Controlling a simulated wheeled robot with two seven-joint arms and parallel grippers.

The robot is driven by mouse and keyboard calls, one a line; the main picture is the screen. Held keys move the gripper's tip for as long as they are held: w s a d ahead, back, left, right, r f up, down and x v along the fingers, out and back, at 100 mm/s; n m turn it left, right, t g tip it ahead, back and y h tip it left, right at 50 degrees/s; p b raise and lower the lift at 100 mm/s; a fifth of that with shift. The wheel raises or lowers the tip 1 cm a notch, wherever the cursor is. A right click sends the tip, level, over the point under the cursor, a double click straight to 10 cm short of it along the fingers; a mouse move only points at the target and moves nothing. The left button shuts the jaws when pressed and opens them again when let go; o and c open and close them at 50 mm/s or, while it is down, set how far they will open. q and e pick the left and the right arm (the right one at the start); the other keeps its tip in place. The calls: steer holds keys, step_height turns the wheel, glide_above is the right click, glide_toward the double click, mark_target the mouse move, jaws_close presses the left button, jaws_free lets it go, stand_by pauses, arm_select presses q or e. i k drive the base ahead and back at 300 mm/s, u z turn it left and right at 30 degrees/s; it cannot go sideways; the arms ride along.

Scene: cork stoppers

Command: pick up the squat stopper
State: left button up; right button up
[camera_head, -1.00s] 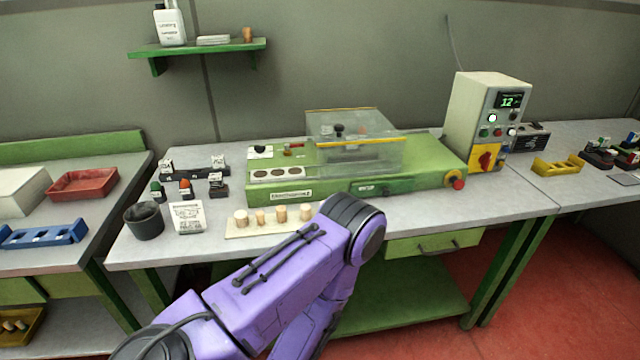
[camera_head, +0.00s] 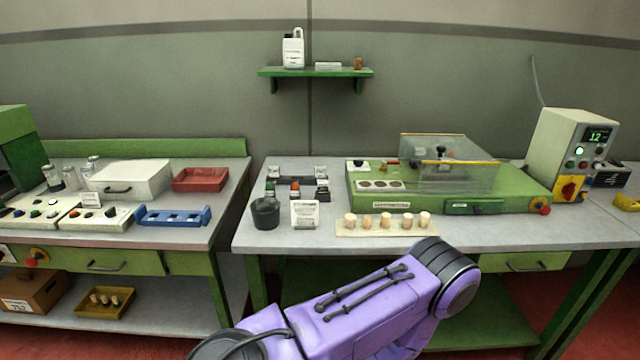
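Several pale cork stoppers stand upright in a row on a cream mat (camera_head: 345,231) near the front edge of the middle bench. The leftmost stopper (camera_head: 350,220), the middle stopper (camera_head: 386,220) and the rightmost stopper (camera_head: 425,219) show clearly. They differ slightly in width and height, but at this size I cannot tell which is the squat one. A purple arm of mine crosses the bottom of the view in front of the bench, below the mat. Neither gripper is in view.
A dark cup (camera_head: 265,213) and a white printed card (camera_head: 304,214) stand left of the mat. A green machine (camera_head: 440,205) with a clear cover sits behind it. A control box (camera_head: 571,150) is at right. A gap separates the left bench, with its blue rack (camera_head: 174,216).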

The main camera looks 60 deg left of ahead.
mark_target(350, 219)
steer(key=u, duration=1.1)
